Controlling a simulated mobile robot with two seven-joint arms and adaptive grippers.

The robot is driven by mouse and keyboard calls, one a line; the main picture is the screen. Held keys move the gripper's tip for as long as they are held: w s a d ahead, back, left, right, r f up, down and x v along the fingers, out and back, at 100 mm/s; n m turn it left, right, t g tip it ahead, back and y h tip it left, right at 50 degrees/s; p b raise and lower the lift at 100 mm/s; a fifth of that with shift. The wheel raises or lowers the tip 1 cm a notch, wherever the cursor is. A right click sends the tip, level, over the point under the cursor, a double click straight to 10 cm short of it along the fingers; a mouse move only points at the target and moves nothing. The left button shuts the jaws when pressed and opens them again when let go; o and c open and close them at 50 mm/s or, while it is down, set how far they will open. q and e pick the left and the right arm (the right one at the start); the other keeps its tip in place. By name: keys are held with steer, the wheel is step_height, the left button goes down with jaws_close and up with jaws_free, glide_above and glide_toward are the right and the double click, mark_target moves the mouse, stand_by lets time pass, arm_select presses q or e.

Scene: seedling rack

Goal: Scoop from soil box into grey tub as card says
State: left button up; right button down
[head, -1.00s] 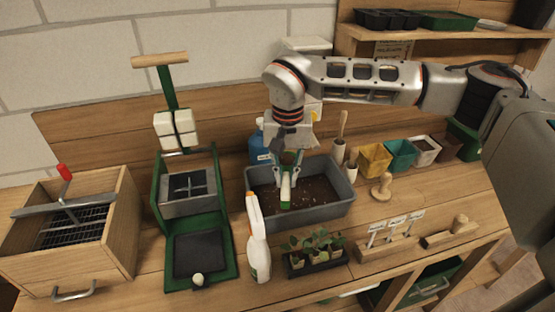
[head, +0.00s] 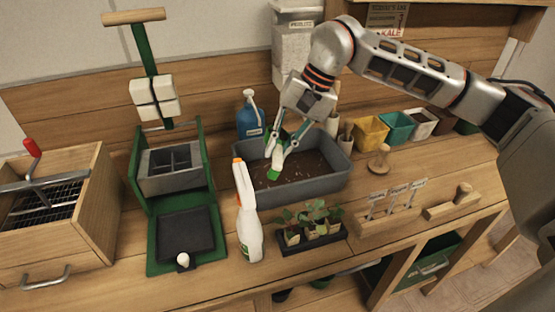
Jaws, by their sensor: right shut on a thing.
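The grey tub (head: 310,188) stands mid-bench with dark brown soil inside. My right gripper (head: 278,150) is over the tub's left half, shut on a small green and white tool (head: 275,172), which looks like a scoop. The tool points down towards the soil; I cannot tell whether it touches it or carries any. A card (head: 387,20) hangs at the top, with "KALE" readable and smaller lines too small to read. A wooden box (head: 85,225) with a wire grid and red-handled bar is at the left; whether it holds soil is hidden. My left gripper is not in view.
A white spray bottle (head: 249,225) and a seedling tray (head: 312,240) stand in front of the tub. A blue bottle (head: 249,118) and a perlite bin (head: 292,50) are behind. A green press (head: 160,200) is left; coloured pots (head: 370,132) are right.

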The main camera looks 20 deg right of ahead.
steer(key=y+b, duration=0.2)
steer(key=b, duration=0.1)
steer(key=shift+d+f+b, duration=0.15)
steer(key=shift+f+b, duration=0.15)
steer(key=shift+f, duration=0.05)
steer(key=shift+d+y+b, duration=0.1)
steer(key=shift+y+b, duration=0.3)
steer(key=shift+b, duration=0.15)
steer(key=y+b, duration=0.1)
steer(key=b, duration=0.1)
steer(key=m+t+y+b, duration=0.1)
steer(key=b, duration=0.1)
steer(key=shift+w+d+y+b, duration=0.15)
steer(key=shift+d+y+b, duration=0.2)
steer(key=shift+y, duration=0.05)
steer(key=t+y+b, duration=0.1)
steer(key=b, duration=0.1)
steer(key=d+r+m+t+y+b, duration=0.1)
steer(key=y+b, duration=0.1)
steer(key=b, duration=0.1)
steer(key=shift+w, duration=0.1)
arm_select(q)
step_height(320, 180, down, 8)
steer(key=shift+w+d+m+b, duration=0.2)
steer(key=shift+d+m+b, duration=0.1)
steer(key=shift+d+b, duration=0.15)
arm_select(e)
steer(key=shift+r+m+y, duration=0.3)
steer(key=shift+r+y, duration=0.1)
steer(key=shift+r, duration=0.2)
